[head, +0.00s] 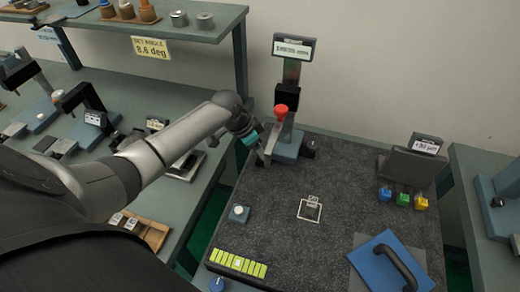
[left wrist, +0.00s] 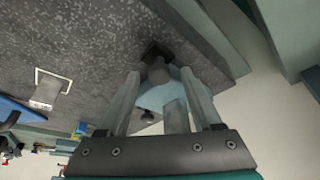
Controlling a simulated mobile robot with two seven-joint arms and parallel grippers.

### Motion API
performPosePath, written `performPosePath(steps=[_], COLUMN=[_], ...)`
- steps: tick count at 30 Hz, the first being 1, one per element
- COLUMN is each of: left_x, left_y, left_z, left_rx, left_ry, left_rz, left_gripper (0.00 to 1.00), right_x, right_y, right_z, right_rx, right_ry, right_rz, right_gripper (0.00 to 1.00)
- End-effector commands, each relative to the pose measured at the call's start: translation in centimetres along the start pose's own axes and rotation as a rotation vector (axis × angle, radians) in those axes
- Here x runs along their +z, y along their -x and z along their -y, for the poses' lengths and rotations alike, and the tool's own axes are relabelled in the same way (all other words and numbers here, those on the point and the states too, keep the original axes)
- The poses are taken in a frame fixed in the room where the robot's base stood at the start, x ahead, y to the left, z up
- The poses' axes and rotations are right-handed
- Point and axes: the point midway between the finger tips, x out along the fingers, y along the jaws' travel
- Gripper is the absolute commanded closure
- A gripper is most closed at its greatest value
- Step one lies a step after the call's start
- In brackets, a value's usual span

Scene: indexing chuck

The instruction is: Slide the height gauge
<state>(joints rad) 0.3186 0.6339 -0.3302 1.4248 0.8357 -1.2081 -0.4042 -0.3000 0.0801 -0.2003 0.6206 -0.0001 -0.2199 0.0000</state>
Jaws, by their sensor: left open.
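The height gauge stands upright near the back left edge of the dark granite plate, with a blue base (head: 287,148), a grey column, a red knob (head: 281,110) and a display (head: 293,48) on top. My left gripper (head: 265,155) is low at the left side of the base. In the left wrist view its two fingers (left wrist: 161,85) are spread, with the light blue base (left wrist: 155,97) and a grey part showing between and beyond them. I cannot tell whether the fingers touch it. My right gripper is not in view.
The granite plate (head: 335,235) bears a white square outline with a small block (head: 311,208), a row of yellow-green blocks (head: 238,263), a small button box (head: 239,213), and colored cubes (head: 404,199) by a grey stand. A blue handled plate (head: 392,262) lies front right.

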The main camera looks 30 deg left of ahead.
Motion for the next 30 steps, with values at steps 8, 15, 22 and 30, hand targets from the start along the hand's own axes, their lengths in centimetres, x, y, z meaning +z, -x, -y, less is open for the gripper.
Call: performPosePath(steps=[8,15,22,30], left_x=[0.00,0.02,0.03,0.04], left_y=[0.03,0.03,0.03,0.03], left_z=[-0.01,-0.01,0.00,0.00], left_rx=[0.000,0.000,0.000,0.000], left_ry=[0.000,0.000,0.000,0.001], left_rz=[0.000,0.000,0.000,0.001], left_gripper=[0.59,0.86,1.00,1.00], right_x=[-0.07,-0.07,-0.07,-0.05], right_y=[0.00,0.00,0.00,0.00], right_z=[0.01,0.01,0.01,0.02], right_rx=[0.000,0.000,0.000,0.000], right_ry=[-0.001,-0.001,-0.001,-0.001], right_rz=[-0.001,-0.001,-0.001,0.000], right_gripper=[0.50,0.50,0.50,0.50])
